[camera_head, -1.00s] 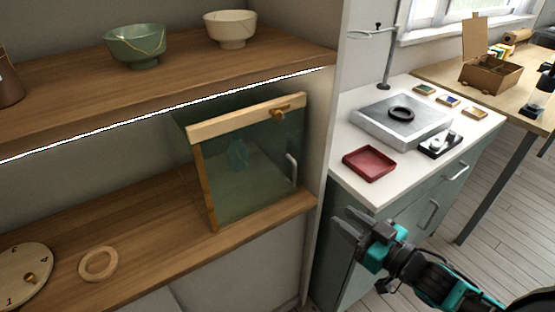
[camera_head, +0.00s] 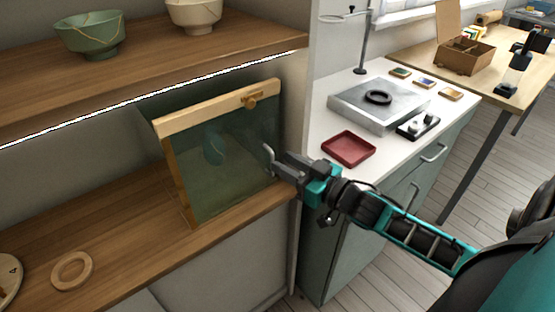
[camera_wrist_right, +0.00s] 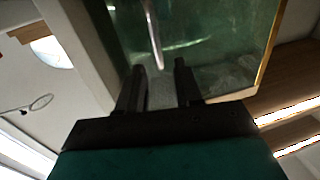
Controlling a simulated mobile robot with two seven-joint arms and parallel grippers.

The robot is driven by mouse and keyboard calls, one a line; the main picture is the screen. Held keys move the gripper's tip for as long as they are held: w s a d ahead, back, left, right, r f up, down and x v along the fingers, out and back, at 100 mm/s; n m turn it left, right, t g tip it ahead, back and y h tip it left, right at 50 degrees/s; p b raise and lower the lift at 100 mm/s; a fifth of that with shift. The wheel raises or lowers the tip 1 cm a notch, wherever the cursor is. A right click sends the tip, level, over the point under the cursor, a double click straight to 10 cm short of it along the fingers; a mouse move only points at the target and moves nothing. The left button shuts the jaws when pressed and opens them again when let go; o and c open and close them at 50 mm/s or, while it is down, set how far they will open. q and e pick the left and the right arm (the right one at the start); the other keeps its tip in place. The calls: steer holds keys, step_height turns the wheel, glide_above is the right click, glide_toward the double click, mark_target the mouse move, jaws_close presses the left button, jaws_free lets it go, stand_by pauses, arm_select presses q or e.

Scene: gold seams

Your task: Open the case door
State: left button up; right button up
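The glass display case (camera_head: 180,122) with its pale wooden top rail stands on the lower wooden shelf. Its glass door (camera_head: 235,165) looks closed, and a dim teal shape (camera_head: 213,145) shows behind the glass. A wooden knob (camera_head: 249,101) sits on the top rail. The grey bar handle (camera_head: 268,155) is at the door's right side. My right gripper (camera_head: 277,165) is at this handle, fingers apart. In the right wrist view the handle (camera_wrist_right: 152,35) runs in line with the gap between the open fingers (camera_wrist_right: 160,78); contact cannot be told. My left gripper is not in view.
A green bowl (camera_head: 91,35) and a cream bowl (camera_head: 194,14) stand on the upper shelf above the case. A wooden ring (camera_head: 72,270) lies at the lower left. The white counter with a red tray (camera_head: 348,148) is at the right, beyond a dividing panel.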

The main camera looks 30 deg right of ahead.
mark_target(273, 158)
steer(key=shift+x, duration=1.65)
jaws_close()
steer(key=shift+a, duration=0.1)
